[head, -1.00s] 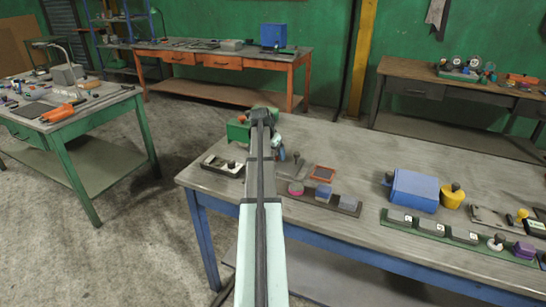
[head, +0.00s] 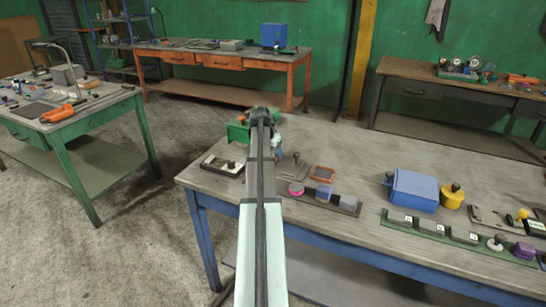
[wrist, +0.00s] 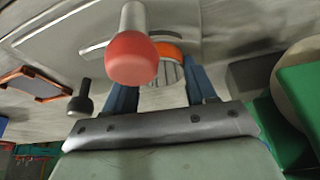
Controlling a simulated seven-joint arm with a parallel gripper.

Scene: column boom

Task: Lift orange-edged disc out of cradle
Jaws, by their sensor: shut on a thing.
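The orange-edged disc (wrist: 168,49) shows in the wrist view as an orange rim over a grey ribbed face. It sits between the two blue fingers of my gripper (wrist: 162,92), which is shut on it. A red knob on a pale stem (wrist: 132,58) stands in front and covers part of the disc's left side. In the head view my arm hides the disc and most of my gripper. I cannot make out the cradle clearly or tell whether the disc still touches it.
In the wrist view a green block (wrist: 300,90) is close on the right and a black knob (wrist: 80,98) on the left. In the head view a green box (head: 238,131), a white-and-black tray (head: 222,165) and a pink-topped piece (head: 296,188) surround my arm's end.

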